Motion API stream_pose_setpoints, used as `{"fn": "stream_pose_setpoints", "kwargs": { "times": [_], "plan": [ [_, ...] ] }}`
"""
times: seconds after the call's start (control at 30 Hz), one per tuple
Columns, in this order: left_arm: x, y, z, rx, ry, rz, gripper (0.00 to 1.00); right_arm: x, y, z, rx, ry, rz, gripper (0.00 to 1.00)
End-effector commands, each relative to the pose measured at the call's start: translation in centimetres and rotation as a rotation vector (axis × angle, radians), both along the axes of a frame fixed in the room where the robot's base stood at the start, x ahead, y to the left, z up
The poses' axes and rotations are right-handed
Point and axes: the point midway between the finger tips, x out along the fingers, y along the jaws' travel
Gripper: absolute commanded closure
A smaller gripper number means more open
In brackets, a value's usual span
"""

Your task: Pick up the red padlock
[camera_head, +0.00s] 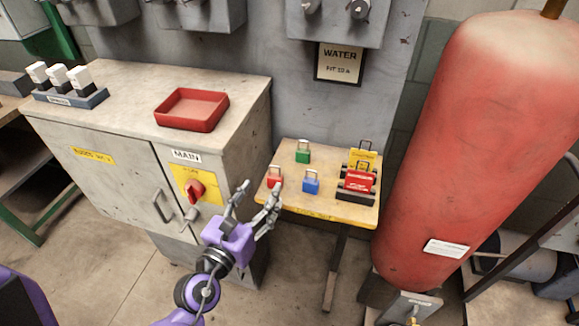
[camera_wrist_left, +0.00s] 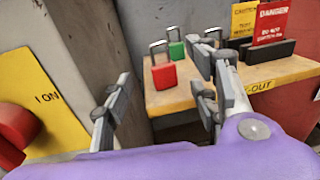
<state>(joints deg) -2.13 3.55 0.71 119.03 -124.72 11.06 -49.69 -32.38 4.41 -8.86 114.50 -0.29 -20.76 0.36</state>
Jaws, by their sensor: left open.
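The red padlock (camera_head: 274,177) stands upright near the left front edge of the small wooden table (camera_head: 343,209), its metal shackle up. It also shows in the left wrist view (camera_wrist_left: 163,76), beyond my fingers. My left gripper (camera_head: 257,192) is open and empty, at the table's left front edge, short of the padlock and apart from it. In the left wrist view the fingers (camera_wrist_left: 160,110) are spread wide, with the padlock between their lines, nearer the right finger. My right gripper is in neither view.
A green padlock (camera_head: 303,156) stands behind and a blue padlock (camera_head: 310,185) to the right. Red and yellow tags (camera_head: 359,181) stand in holders at the table's right. The grey cabinet (camera_head: 232,165) with its red switch is close on the left. A red tank (camera_head: 455,140) stands right.

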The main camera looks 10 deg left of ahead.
Motion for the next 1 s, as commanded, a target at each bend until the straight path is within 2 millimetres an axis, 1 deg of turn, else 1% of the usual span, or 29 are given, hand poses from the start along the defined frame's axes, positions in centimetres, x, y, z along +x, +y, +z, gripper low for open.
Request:
{"fn": "stream_pose_setpoints", "kwargs": {
  "times": [0.17,0.27,0.43,0.5,0.6,0.7,0.8,1.0],
  "plan": [
    [0.8,-0.1,0.3,0.025,-0.007,-0.001,0.46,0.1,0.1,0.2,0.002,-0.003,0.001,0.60],
    [1.9,-0.3,0.3,0.024,-0.008,-0.001,0.46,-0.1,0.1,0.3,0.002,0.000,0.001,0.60],
    [3.8,-0.7,0.0,0.023,-0.007,-0.001,0.46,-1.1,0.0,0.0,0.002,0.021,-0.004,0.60],
    [4.9,-1.0,-0.2,0.023,-0.008,-0.002,0.46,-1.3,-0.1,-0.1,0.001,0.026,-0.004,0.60],
    [6.4,-1.3,-0.4,0.023,-0.008,-0.002,0.46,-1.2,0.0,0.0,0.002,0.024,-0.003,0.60],
    [7.4,-1.4,-0.4,0.023,-0.007,-0.001,0.46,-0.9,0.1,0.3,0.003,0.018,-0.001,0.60],
    [7.9,-1.5,-0.5,0.023,-0.006,0.000,0.46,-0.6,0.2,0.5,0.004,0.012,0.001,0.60],
    [7.8,-1.5,-0.6,0.023,-0.005,0.000,0.46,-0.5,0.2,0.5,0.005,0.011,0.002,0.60]
  ]
}}
